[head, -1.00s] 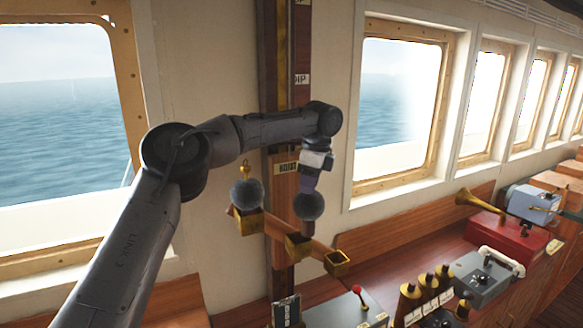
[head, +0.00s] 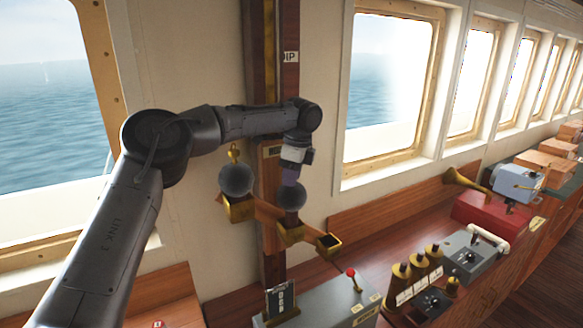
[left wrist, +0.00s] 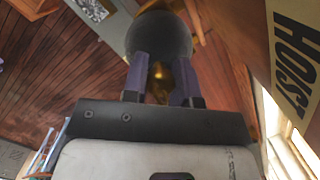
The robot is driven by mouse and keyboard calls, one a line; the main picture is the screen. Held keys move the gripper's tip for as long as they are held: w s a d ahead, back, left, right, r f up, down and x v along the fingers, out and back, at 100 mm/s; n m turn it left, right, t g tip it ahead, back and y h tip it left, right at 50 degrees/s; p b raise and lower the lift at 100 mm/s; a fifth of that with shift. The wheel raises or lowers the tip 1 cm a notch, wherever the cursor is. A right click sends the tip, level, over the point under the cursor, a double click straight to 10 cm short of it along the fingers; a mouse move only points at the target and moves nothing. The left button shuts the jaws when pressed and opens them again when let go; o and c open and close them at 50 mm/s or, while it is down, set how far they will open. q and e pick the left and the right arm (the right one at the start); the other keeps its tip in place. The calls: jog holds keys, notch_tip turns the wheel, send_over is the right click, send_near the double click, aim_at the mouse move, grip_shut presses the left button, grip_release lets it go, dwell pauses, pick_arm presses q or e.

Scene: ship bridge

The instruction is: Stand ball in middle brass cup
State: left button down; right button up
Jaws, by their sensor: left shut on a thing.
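A dark grey ball (head: 291,195) hangs below my left gripper (head: 291,178). The gripper points down and is shut on the brass piece on the ball's top. In the left wrist view the ball (left wrist: 160,36) lies beyond the two purple fingers (left wrist: 161,82), with brass between them. The middle brass cup (head: 290,234) is almost directly under the ball, with a small gap showing. A second dark ball (head: 236,179) with a brass hook sits at the left brass cup (head: 239,208). The right brass cup (head: 328,244) looks empty. My right gripper is not in view.
The cups are on a slanted wooden bar (head: 268,212) in front of a wooden post (head: 273,60). A grey box with a red-knobbed lever (head: 351,274) stands below right. Brass-topped cylinders (head: 433,255) and a red box (head: 490,211) stand farther right.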

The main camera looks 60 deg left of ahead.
aim_at(292, 189)
pick_arm(q)
jog(key=shift+f, duration=2)
jog(key=c, duration=0.8)
grip_release()
jog(key=shift+r, duration=0.3)
jog(key=shift+w+d+r+b, duration=0.2)
jog(key=shift+w+d+r, duration=0.05)
jog(key=shift+r, duration=1.9)
jog(key=shift+w+d+r+b, duration=0.2)
jog(key=shift+d+r, duration=0.1)
jog(key=shift+r, duration=1.85)
jog(key=shift+w+d+r+b, duration=0.15)
jog(key=shift+w+d+r, duration=0.1)
jog(key=shift+r, duration=1.9)
